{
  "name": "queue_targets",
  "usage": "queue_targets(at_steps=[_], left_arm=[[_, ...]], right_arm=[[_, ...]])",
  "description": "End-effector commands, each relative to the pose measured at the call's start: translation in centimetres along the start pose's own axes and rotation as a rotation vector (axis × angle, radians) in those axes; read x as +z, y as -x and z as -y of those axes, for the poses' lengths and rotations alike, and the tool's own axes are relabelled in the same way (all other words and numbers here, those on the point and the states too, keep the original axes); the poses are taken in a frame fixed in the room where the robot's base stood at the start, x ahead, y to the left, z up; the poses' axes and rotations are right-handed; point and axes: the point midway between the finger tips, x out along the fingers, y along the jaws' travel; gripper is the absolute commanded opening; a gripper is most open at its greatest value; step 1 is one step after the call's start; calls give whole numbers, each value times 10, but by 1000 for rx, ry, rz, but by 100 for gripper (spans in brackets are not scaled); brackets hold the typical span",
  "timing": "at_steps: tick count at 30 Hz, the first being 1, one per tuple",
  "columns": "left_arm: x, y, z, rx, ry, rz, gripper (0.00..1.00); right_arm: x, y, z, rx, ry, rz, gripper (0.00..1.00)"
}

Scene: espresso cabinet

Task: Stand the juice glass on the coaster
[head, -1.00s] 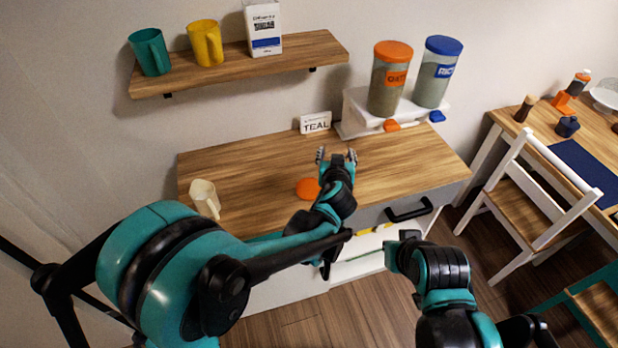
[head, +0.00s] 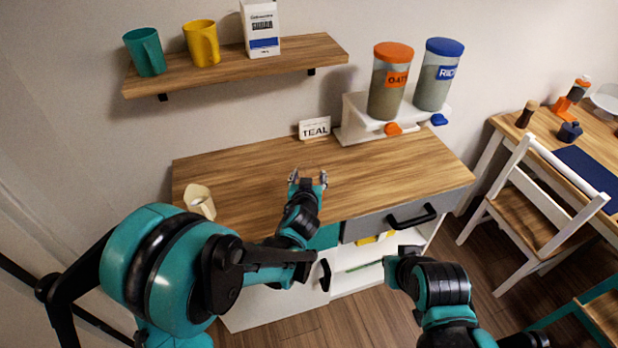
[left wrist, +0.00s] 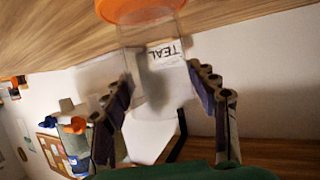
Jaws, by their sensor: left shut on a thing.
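My left gripper (head: 307,180) is over the front of the cabinet's wooden top in the head view. In the left wrist view its fingers (left wrist: 160,95) are shut on a clear, see-through juice glass (left wrist: 155,72). The glass is barely visible in the head view. The orange coaster (left wrist: 138,9) lies on the wood at the top edge of the wrist view, where the glass overlaps its edge. I cannot tell whether they touch. In the head view my left gripper and arm hide the coaster. My right arm is at the lower right; its gripper does not show.
A TEAL card (head: 314,128) and a white stand (head: 352,118) with canisters of oats (head: 388,82) and rice (head: 437,75) are at the back. A drawer handle (head: 411,217) juts from the front. The counter's right is clear.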

Motion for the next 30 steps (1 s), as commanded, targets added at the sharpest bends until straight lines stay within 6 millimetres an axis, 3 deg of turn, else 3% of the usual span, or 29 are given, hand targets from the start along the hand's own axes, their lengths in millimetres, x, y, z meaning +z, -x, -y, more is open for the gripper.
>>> queue_targets(at_steps=[4, 5, 6, 7, 19, 30], left_arm=[[4, -2, 0, 0, 0, 0, 22], [3, -1, 0, 0, 0, 0, 66], [3, -1, 0, 0, 0, 0, 77], [3, -1, 0, 0, 0, 0, 79], [-2, 2, 0, 0, 0, 0, 79], [-3, 80, -1, 2, -2, 0, 79]], right_arm=[[3, -4, 0, 0, 0, 0, 0], [2, -3, 0, 0, 0, 0, 0], [2, -2, 0, 0, 0, 0, 0], [2, -2, 0, 0, 0, 0, 0], [-2, 2, 0, 0, 0, 0, 0], [-14, 19, 0, 0, 0, 0, 0]])
